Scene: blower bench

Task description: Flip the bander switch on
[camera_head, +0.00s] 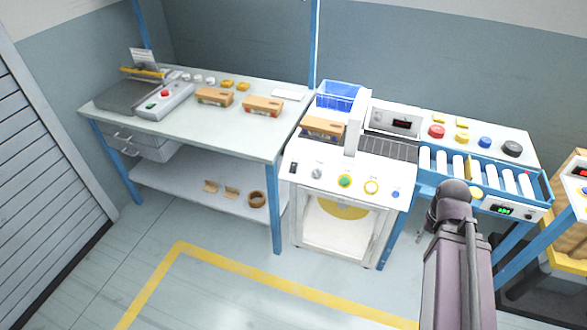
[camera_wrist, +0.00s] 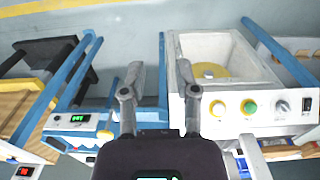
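The bander is a white machine (camera_head: 340,228) in the middle of the head view, with a control panel on its front. A small black rocker switch (camera_head: 293,167) sits at the panel's left end.
A roller conveyor (camera_head: 460,170) with a green display adjoins the bander on the right. A workbench (camera_head: 200,135) with boxes and a red-button control unit (camera_head: 165,100) stands on the left. A blue bin (camera_head: 338,92) sits behind the bander panel. Floor in front is clear.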

